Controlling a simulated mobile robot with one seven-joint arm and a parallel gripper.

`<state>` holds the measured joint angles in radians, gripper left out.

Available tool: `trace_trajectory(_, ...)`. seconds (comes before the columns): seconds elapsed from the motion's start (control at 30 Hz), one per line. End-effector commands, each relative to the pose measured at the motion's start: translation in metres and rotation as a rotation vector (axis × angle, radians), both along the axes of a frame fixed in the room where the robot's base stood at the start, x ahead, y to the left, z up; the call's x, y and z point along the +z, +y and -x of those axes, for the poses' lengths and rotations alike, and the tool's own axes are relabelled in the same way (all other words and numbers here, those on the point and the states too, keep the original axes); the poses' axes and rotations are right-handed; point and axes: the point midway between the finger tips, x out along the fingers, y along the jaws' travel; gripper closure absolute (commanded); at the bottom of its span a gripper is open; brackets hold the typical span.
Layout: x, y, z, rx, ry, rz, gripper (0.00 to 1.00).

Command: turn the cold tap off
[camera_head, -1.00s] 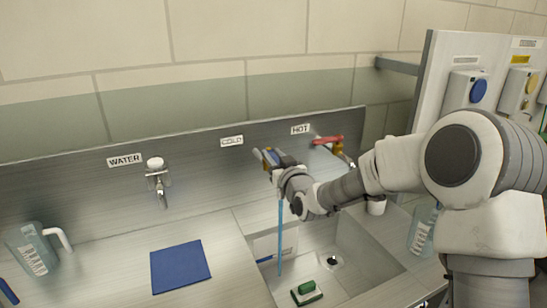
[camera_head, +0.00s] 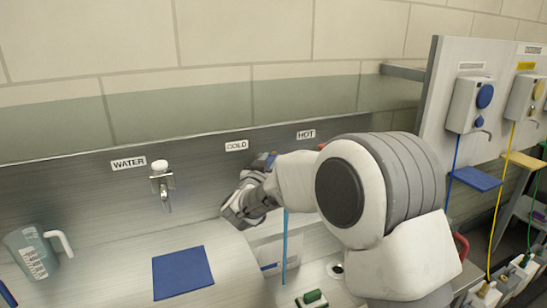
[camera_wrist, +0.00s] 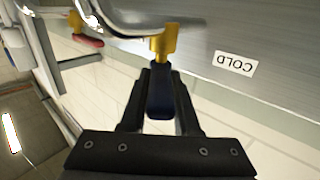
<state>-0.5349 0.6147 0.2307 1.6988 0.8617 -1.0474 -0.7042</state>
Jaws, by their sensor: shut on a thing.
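The cold tap's blue handle (camera_wrist: 160,98) sits between the two dark fingers of my gripper (camera_wrist: 161,74) in the wrist view, which is shut on it. The handle joins a brass stem (camera_wrist: 163,42). A thin blue water stream (camera_head: 284,245) still falls into the sink.
The hot tap's red handle (camera_wrist: 88,42) is beside the cold one, mostly hidden by my arm in the head view. A WATER tap (camera_head: 162,183), a jug (camera_head: 32,252) and a blue mat (camera_head: 183,272) are at left.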

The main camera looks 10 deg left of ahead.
Motion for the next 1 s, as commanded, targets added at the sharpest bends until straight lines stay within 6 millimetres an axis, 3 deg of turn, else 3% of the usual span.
trace_trajectory(0.5, 0.0026, 0.0121, -0.0014, -0.409, 0.0, 0.0, 1.0)
trace_trajectory(1.0, 0.002, 0.0111, -0.0023, -0.548, -0.004, -0.003, 1.0)
